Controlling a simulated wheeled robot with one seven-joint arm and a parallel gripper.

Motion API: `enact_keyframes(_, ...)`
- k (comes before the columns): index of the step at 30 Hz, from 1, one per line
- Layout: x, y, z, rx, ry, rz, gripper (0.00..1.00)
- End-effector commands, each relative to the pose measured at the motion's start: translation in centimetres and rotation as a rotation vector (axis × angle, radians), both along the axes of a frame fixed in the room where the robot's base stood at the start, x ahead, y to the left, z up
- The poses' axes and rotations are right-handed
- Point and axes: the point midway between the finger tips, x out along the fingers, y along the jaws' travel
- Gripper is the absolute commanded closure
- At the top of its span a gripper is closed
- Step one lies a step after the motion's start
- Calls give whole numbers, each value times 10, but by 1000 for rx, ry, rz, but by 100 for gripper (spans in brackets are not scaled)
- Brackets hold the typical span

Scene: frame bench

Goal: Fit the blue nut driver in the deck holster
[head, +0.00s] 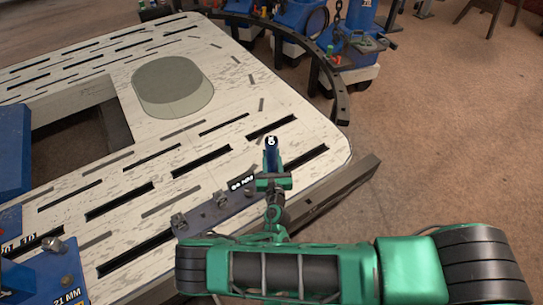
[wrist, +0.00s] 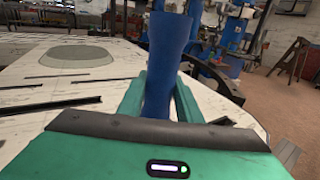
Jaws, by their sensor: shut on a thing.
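The blue nut driver (head: 271,147) stands roughly upright in my gripper (head: 272,180), above the near right part of the white deck. Its blue handle (wrist: 170,50) fills the middle of the wrist view between the two green fingers, and its lower end is hidden there. My gripper is shut on it. A dark grey bar (head: 203,212) with small metal fittings and a black label lies along the deck's near edge, just left of my gripper. I cannot tell for sure whether this bar is the deck holster, or whether the driver touches it.
Blue blocks with labels (head: 62,285) are at the lower left. Brown floor is open at right.

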Motion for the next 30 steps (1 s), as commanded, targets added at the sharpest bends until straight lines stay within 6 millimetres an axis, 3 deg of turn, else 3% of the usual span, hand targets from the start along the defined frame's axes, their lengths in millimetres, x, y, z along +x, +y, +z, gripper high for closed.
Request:
enact_keyframes(27,0,0,-16,-1,-4,0,100)
enact_keyframes(28,1,0,-16,0,-4,-1,64)
enact_keyframes(30,0,0,-16,0,-3,-1,47)
